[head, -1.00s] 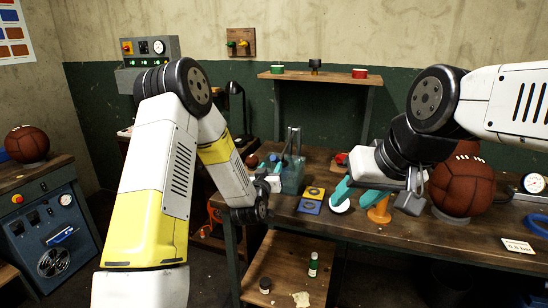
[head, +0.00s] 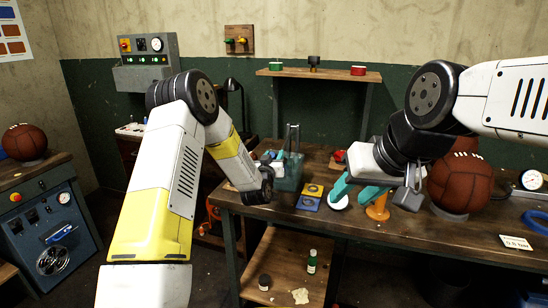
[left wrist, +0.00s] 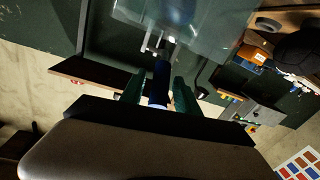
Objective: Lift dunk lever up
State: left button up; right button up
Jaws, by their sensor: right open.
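The clear dunk tank (head: 289,178) stands on the workbench near its left end, with an upright metal frame. It also shows at the top of the left wrist view (left wrist: 205,40). My left gripper (head: 272,160) is beside the tank; its fingers are hard to make out in the head view. In the left wrist view its teal fingers (left wrist: 159,90) lie closely on both sides of the dark blue lever handle (left wrist: 159,80) and seem shut on it. My right gripper (head: 355,191) is open above the bench, left of a brown leather ball (head: 461,187).
An orange stand (head: 378,208), a gauge (head: 531,180) and a blue ring (head: 536,222) are further right. A control box (head: 146,60) hangs on the wall. A lower shelf (head: 285,258) holds bottles.

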pick_arm(q)
grip_shut()
dwell(1.2)
